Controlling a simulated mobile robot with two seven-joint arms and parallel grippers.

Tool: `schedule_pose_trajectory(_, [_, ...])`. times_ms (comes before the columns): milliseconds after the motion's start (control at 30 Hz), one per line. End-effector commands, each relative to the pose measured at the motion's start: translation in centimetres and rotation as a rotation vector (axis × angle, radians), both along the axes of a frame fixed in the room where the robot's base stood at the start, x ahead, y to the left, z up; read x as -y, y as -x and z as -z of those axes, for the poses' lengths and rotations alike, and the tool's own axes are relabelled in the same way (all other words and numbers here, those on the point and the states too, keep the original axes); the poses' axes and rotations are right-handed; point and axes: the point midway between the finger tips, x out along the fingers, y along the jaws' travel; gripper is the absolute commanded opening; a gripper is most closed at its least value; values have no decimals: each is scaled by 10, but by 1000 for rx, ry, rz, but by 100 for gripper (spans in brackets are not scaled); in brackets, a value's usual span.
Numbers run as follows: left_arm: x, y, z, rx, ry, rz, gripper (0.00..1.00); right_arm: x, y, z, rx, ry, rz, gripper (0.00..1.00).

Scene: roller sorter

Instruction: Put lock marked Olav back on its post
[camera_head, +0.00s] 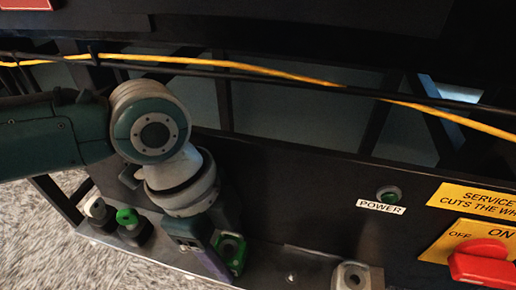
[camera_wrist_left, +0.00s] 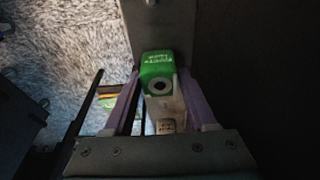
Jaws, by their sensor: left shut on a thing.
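My left gripper (camera_head: 216,262) reaches down in front of the dark panel, close to the ledge along its foot. Its purple fingers (camera_wrist_left: 158,88) are shut on a lock with a green top, a pale lower part and a dark round hole; it shows between them in the left wrist view (camera_wrist_left: 158,64). In the head view the green lock (camera_head: 232,250) shows just right of the near finger. The print on its green end is too small to read, so I cannot tell the name. The right gripper is not in view.
Another pale piece (camera_head: 352,276) sits at right. A yellow cable (camera_head: 270,71) crosses above.

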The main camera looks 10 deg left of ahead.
Motion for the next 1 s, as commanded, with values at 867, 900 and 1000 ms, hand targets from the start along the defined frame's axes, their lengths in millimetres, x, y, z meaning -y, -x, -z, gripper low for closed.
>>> schedule_pose_trajectory(867, [0,-1,1,3,0,-2,92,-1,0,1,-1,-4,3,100])
schedule_pose_trajectory(900, [0,-1,1,3,0,-2,92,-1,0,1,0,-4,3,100])
schedule_pose_trajectory(1000, [0,-1,1,3,-1,-2,92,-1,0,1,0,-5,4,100])
